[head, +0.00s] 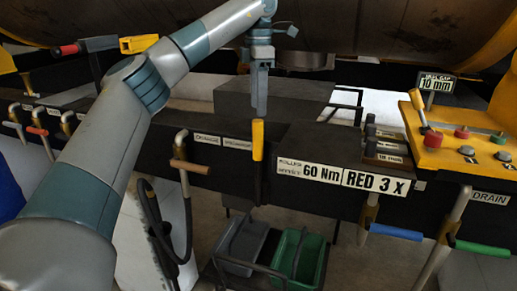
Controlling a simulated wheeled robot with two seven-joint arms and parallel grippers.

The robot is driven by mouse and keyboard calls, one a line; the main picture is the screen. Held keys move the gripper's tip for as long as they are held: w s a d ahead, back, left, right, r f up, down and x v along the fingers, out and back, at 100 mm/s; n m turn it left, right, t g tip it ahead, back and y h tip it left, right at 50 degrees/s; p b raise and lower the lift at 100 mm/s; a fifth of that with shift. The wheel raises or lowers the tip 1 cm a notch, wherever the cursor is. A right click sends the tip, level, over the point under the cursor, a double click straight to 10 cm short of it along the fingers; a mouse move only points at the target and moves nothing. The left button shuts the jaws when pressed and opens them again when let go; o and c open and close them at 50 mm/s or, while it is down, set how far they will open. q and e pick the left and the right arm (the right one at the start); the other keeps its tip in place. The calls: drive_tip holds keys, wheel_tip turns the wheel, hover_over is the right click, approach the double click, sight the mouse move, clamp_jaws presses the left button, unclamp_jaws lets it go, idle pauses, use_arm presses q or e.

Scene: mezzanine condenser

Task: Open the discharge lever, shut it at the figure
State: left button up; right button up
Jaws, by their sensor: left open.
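The lever with an upright yellow handle (257,140) stands on the dark rail, next to a small white label (238,143) that seems to read discharge. My left gripper (259,108) comes down from above, fingers pointing down, just over the top of this handle. It is seen nearly edge-on and is open, with nothing visible in it; whether its tips touch the handle I cannot tell. A small sign (436,83) reading 10 mm stands at the right. My right gripper is out of view.
A brown-handled lever (189,167) hangs left of the yellow one; blue (396,232) and green (482,248) handles hang right. Signs read 60 Nm (320,173) and RED 3 X (375,184). A yellow console (440,150) stands right. Grey and green (299,258) bins sit below.

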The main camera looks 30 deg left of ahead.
sight(258, 121)
use_arm(q)
wheel_tip(258, 121, down, 6)
drive_tip(key=shift+f, duration=0.2)
wheel_tip(258, 121, down, 6)
drive_tip(key=shift+a+f+p, duration=0.1)
drive_tip(key=shift+f+p, duration=0.15)
drive_tip(key=shift+p, duration=0.55)
drive_tip(key=shift+f, duration=0.8)
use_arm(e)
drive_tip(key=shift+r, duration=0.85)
use_arm(q)
clamp_jaws()
